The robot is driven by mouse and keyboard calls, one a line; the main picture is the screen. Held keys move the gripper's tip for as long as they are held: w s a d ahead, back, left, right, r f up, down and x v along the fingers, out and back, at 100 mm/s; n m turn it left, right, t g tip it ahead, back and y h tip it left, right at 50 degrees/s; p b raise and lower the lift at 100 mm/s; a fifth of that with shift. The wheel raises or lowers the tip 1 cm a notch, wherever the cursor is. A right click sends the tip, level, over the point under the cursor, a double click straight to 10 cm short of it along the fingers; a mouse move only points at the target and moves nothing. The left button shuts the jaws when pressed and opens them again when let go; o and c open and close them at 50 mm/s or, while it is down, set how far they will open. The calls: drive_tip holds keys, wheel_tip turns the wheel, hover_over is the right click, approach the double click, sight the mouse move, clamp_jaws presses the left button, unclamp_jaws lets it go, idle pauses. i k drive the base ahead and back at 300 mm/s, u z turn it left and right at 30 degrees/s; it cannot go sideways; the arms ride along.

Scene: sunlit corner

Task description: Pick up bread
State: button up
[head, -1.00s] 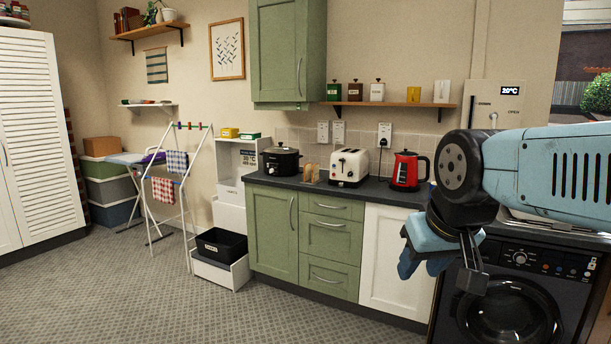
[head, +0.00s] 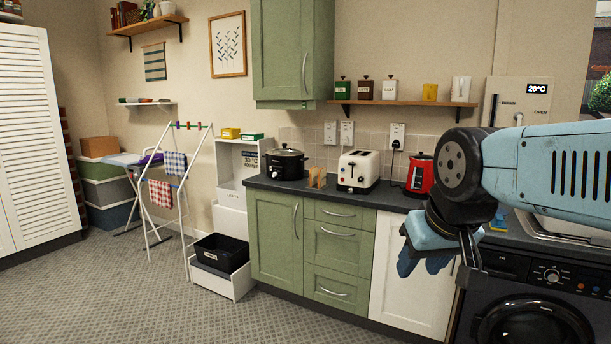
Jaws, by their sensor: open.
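Brown upright slices that look like bread (head: 317,179) stand on the dark counter between the black slow cooker and the white toaster (head: 357,172). They are small in view, and I cannot tell whether a rack holds them. My gripper (head: 440,262) is at the right of the head view, in front of the counter's right part, pointing down. It is open, with nothing seen between its fingers. It is well to the right of the bread, nearer the camera, and not touching it.
A washing machine (head: 530,310) stands below my arm. A drying rack (head: 180,190) and white bin (head: 222,275) stand left. The carpet (head: 150,310) ahead is largely clear.

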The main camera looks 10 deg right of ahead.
sight(314, 171)
drive_tip(key=i, duration=3.35)
